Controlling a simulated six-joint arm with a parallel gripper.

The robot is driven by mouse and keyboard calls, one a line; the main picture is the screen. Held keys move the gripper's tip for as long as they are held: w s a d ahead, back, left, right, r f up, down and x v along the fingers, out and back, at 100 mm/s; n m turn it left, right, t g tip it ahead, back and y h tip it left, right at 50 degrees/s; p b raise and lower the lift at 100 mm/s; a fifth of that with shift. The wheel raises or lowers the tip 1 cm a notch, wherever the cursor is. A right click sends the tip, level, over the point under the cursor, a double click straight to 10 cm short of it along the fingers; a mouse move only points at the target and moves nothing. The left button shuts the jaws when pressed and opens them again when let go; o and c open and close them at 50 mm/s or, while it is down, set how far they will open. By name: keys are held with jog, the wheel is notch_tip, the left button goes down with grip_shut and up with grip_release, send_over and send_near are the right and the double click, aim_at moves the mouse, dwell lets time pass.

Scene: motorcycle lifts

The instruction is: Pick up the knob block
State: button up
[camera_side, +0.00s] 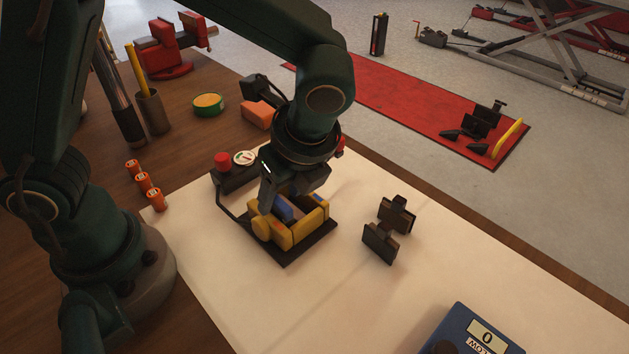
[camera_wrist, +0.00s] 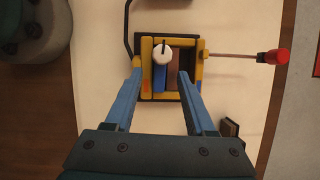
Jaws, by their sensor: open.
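A yellow-framed holder (camera_side: 305,233) stands on a black base plate on the pale sheet. It also shows in the wrist view (camera_wrist: 199,72), with a blue piece (camera_wrist: 159,78) and a brown piece (camera_wrist: 173,62) inside it. A white round cap with a dark line (camera_wrist: 163,55) sits at the upper end of the blue piece. I cannot tell for certain which piece is the knob block. My gripper (camera_wrist: 161,77) is open, its two blue fingers apart above the holder. In the side view my wrist hides part of the holder.
Two dark blocks (camera_side: 381,243) stand on the sheet right of the holder. A black box with a red button (camera_side: 222,160) is behind it. A red-handled rod (camera_wrist: 275,57) sticks out to the right. A blue meter (camera_side: 476,335) is at the front. Sheet between is clear.

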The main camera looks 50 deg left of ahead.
jog(key=shift+x, duration=0.8)
grip_shut()
jog(key=shift+r, duration=0.1)
dwell(0.8)
